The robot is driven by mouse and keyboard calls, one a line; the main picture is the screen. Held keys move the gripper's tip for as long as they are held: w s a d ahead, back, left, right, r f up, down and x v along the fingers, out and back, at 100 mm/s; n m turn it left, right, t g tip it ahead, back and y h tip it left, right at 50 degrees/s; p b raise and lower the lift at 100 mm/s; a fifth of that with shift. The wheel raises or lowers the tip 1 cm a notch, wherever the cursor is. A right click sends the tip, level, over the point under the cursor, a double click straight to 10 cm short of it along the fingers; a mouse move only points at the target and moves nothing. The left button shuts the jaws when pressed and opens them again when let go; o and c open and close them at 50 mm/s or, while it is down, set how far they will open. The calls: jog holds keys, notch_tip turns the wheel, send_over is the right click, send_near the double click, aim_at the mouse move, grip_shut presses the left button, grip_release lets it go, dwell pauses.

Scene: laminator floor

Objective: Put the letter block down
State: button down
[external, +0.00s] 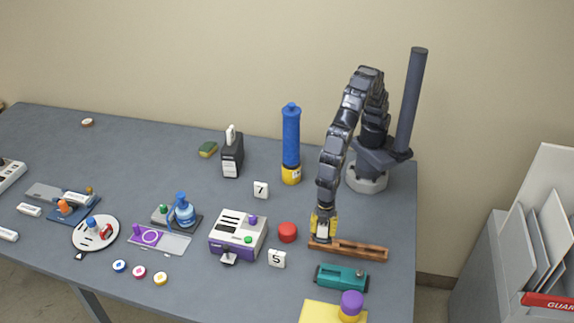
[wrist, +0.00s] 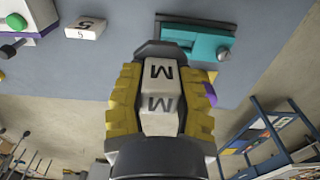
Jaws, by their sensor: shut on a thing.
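The letter block (wrist: 160,96) is white with a black letter M on its faces. My gripper (wrist: 160,100) has yellow fingers, one on each side of the block, and is shut on it. In the external view my gripper (external: 323,226) points down at the left end of a brown wooden rack (external: 355,250). The block (external: 322,232) shows there only as a small pale patch between the fingers. I cannot tell whether it touches the rack or hangs just above it.
A teal device (external: 341,277) lies in front of the rack. A red round piece (external: 287,232), a number 5 block (external: 277,259) and a white-purple machine (external: 238,235) stand to the left. A yellow pad (external: 322,312) is at the front edge. The table right of the rack is clear.

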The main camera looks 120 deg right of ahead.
jog(key=shift+w+a+f, duration=0.1)
jog(key=shift+w+f, duration=0.05)
jog(key=shift+f, duration=0.35)
jog(key=shift+w+a+f, duration=0.1)
jog(key=shift+f, duration=0.4)
jog(key=w+a+f, duration=0.4)
jog(key=w+a, duration=0.1)
jog(key=w, duration=0.2)
send_over(300, 305)
jog(key=shift+f, duration=2.6)
jog(key=shift+f, duration=0.15)
jog(key=shift+f, duration=1.65)
jog(key=shift+f, duration=0.15)
jog(key=c, duration=0.8)
grip_release()
jog(key=shift+c, duration=0.2)
